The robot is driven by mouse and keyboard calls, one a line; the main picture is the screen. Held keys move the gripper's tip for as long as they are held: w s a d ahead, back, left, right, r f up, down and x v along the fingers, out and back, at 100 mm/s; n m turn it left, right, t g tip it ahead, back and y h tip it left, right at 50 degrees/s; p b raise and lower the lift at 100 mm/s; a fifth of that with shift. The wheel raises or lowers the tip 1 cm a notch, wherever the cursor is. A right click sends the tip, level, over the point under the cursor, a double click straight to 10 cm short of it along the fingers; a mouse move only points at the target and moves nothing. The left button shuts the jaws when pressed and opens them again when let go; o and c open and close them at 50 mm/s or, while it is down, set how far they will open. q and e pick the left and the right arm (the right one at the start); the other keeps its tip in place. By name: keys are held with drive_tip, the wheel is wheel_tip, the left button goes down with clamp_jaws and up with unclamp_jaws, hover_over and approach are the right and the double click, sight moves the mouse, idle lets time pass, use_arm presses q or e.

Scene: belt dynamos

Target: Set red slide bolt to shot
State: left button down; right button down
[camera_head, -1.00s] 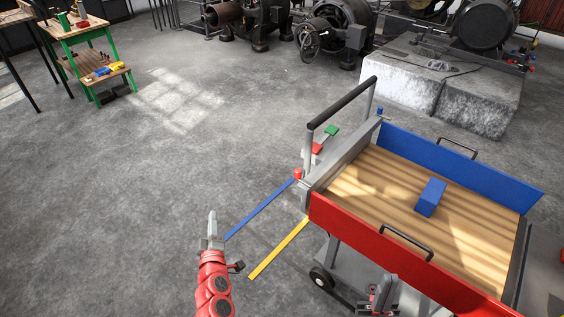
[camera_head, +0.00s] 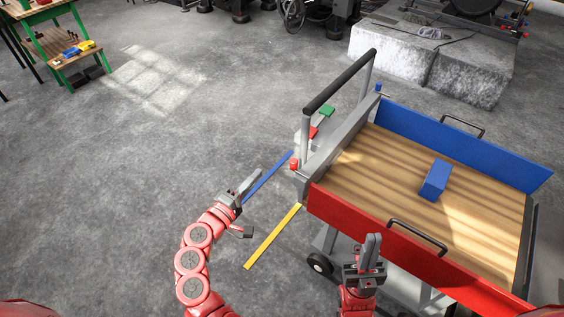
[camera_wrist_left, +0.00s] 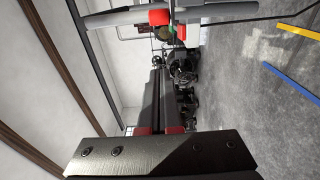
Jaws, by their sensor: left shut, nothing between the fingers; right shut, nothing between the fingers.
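The red slide bolt shows in the head view as a small red knob (camera_head: 293,164) at the near left corner of the cart, by the end of the red side panel (camera_head: 345,220). Its exact bolt position is too small to tell. My left gripper (camera_head: 254,181) is shut and empty, left of and below the knob, apart from it, pointing up and right. In the left wrist view, a red piece (camera_wrist_left: 158,17) shows at the top against a grey bar; I cannot tell whether it is the knob. My right gripper (camera_head: 373,241) is shut and empty in front of the red panel.
The cart's wooden deck (camera_head: 400,180) bears a blue block (camera_head: 435,180). A black-gripped push handle (camera_head: 340,83) rises at its left end. A similar blue knob (camera_head: 379,88) is at the far corner. Blue (camera_head: 268,177) and yellow (camera_head: 272,236) strips lie on the floor.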

sight(295, 171)
use_arm(q)
drive_tip(key=shift+w, duration=0.1)
drive_tip(key=w+d+p, duration=0.2)
drive_tip(key=w+d, duration=0.3)
drive_tip(key=d, duration=0.2)
drive_tip(key=shift+d, duration=0.35)
drive_tip(key=shift+w, duration=0.1)
drive_tip(key=s+d, duration=0.2)
drive_tip(key=d, duration=0.1)
drive_tip(key=shift+s+d, duration=0.3)
drive_tip(key=shift+w, duration=0.1)
